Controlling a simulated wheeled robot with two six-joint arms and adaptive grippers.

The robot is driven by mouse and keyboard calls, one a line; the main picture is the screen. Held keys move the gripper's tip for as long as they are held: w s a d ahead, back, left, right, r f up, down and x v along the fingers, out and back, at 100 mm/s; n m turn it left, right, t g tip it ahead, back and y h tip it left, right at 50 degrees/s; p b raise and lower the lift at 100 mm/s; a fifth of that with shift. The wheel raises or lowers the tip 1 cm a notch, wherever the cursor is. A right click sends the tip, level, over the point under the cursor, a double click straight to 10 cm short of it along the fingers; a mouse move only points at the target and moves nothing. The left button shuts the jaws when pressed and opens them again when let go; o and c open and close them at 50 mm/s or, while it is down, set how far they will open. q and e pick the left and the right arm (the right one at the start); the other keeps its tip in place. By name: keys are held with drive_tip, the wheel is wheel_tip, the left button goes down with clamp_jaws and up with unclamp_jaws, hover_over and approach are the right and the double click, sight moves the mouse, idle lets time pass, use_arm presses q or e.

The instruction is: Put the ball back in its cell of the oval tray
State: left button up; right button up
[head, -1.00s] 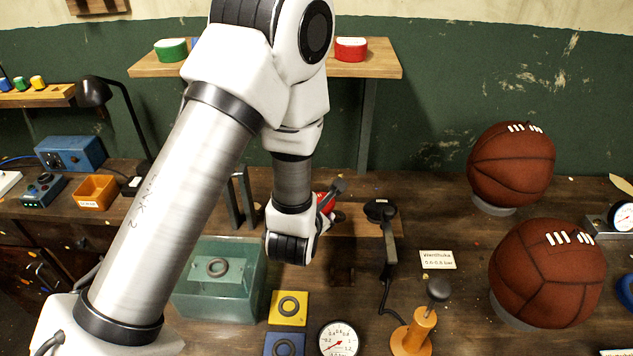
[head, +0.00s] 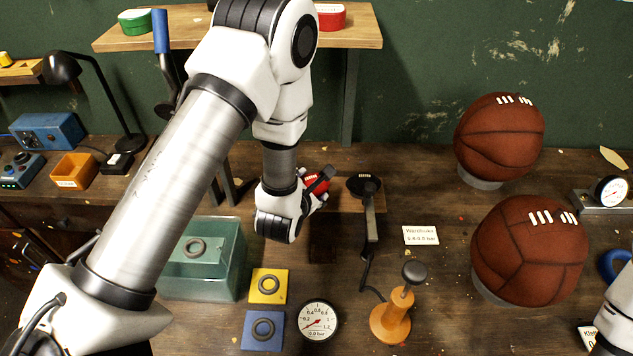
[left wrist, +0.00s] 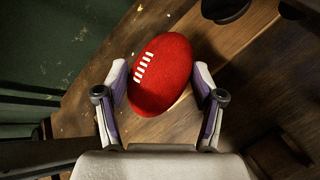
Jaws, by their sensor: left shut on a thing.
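A small red oval ball with white lacing (left wrist: 160,75) sits between the two fingers of my left gripper (left wrist: 162,95) in the left wrist view. The gripper is shut on it. In the head view only a bit of the red ball (head: 317,184) shows, beyond my left gripper (head: 318,188), and my left arm hides much of the bench there. I cannot make out the oval tray or its cell in either view. My right gripper is not in view; only part of my right arm shows at the lower right edge.
Two large brown balls (head: 499,136) (head: 529,250) rest on stands at the right. A black-headed device (head: 364,187), an orange pump (head: 391,318), a gauge (head: 317,320) and a green glass box (head: 222,285) stand near the gripper. A lamp (head: 61,68) is at left.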

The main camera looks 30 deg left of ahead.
use_arm(q)
drive_tip(key=w, duration=0.2)
drive_tip(key=w+a+p, duration=0.1)
drive_tip(key=w, duration=0.2)
drive_tip(key=shift+a+f, duration=0.1)
drive_tip(key=f, duration=0.1)
drive_tip(key=f+p, duration=0.2)
drive_tip(key=shift+w+f, duration=0.25)
drive_tip(key=shift+f, duration=0.15)
drive_tip(key=shift+f+b, duration=0.35)
drive_tip(key=shift+b, duration=0.15)
drive_tip(key=o, duration=1.3)
drive_tip(key=shift+r, duration=0.1)
drive_tip(key=shift+o, duration=0.2)
drive_tip(key=shift+r, duration=0.1)
